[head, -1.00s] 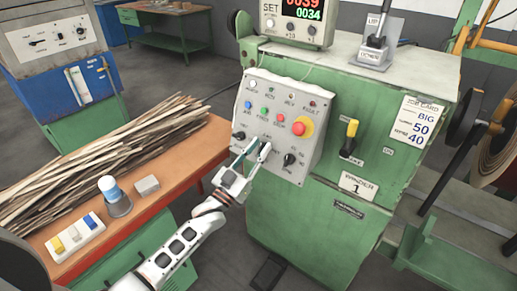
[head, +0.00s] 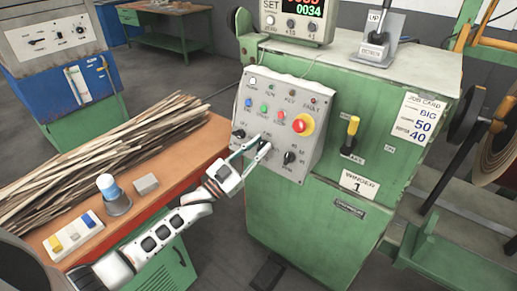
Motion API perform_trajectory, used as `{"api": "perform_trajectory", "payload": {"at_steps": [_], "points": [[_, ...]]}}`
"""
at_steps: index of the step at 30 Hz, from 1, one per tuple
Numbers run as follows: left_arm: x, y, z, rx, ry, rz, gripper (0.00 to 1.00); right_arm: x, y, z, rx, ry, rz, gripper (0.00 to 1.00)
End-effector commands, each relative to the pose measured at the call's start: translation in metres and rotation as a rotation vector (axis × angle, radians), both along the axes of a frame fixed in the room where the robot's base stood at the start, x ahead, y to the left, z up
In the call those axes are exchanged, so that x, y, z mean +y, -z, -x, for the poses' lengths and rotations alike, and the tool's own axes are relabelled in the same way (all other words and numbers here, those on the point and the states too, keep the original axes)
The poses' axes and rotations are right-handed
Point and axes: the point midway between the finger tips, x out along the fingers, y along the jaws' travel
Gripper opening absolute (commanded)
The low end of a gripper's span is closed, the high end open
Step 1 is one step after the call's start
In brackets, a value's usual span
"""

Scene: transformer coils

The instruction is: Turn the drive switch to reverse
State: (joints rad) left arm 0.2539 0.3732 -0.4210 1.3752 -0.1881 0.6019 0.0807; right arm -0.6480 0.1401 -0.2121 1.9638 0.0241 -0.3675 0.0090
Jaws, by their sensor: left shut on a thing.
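The sloped grey control panel (head: 272,108) is on the front of the green winder cabinet. Three black rotary switches sit in its lower row. A left switch (head: 239,134) and a right switch (head: 290,157) are clear to see. The middle switch (head: 265,144) is mostly hidden by my fingertips, and its label and pointer cannot be read. My left gripper (head: 261,143) reaches in from the lower left and is shut on this middle switch. My right gripper is not in view.
A red emergency button (head: 301,125) on a yellow ring is right of my fingers. A yellow-handled lever (head: 350,137) is farther right.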

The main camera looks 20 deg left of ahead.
Motion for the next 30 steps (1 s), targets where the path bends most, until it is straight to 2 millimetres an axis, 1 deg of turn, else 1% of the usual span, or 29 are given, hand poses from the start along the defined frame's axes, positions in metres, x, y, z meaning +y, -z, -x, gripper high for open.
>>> {"api": "perform_trajectory", "payload": {"at_steps": [1,6,15,23,30], "points": [[0.002,0.001,-0.001,-0.017,0.016,-0.044,0.00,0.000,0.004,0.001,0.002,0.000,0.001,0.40],[0.002,0.001,-0.001,-0.067,0.077,-0.186,0.00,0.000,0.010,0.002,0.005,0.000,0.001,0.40],[0.002,-0.001,-0.001,-0.157,0.183,-0.434,0.00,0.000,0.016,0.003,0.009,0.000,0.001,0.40],[0.002,-0.002,-0.002,-0.235,0.275,-0.648,0.00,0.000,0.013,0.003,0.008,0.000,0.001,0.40],[0.002,-0.003,-0.001,-0.304,0.359,-0.840,0.00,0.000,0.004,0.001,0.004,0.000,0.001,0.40]]}}
